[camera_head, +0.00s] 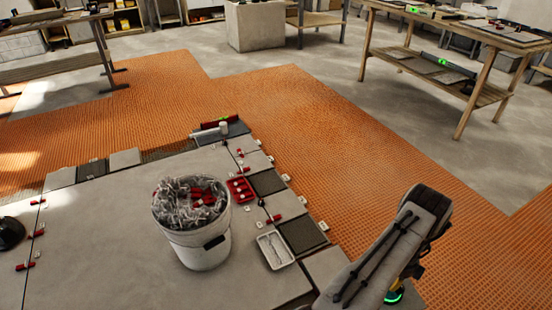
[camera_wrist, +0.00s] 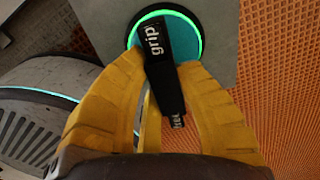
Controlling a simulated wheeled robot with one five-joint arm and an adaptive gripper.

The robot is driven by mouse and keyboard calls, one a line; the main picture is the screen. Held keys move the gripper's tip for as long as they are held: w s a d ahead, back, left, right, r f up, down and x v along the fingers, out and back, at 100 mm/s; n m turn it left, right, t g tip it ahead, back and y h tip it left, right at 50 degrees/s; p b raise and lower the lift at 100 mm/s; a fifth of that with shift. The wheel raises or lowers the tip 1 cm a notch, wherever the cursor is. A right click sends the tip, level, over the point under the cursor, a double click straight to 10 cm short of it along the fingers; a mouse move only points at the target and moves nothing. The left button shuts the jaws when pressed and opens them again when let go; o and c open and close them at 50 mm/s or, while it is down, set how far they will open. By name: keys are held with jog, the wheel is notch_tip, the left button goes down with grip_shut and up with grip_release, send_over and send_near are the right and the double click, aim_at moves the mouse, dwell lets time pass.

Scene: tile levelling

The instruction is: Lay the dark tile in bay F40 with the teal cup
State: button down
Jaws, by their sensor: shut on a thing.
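In the wrist view the yellow fingers of my gripper (camera_wrist: 166,78) are closed around the black handle of the teal cup (camera_wrist: 186,42). The handle reads "grip", and a green ring glows around the cup's rim. The cup sits against a plain grey tile (camera_wrist: 222,22), whose edges show beside orange matting. I cannot tell whether it is held up or lying down. Two dark textured squares (camera_head: 268,182) (camera_head: 303,235) lie along the slab's right edge. No bay label is readable, so I cannot pick out F40.
A white bucket (camera_head: 205,250) of clips stands on the grey slab (camera_head: 110,235). A red tray (camera_head: 241,189) and a white tray (camera_head: 275,250) lie near the slab's right edge. Red clips and white tags line that edge. Orange matting (camera_head: 320,120) stretches open behind; a wooden table (camera_head: 455,85) stands back right.

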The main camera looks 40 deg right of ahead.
jog(key=shift+d+r+n, duration=0.1)
jog(key=shift+n, duration=0.2)
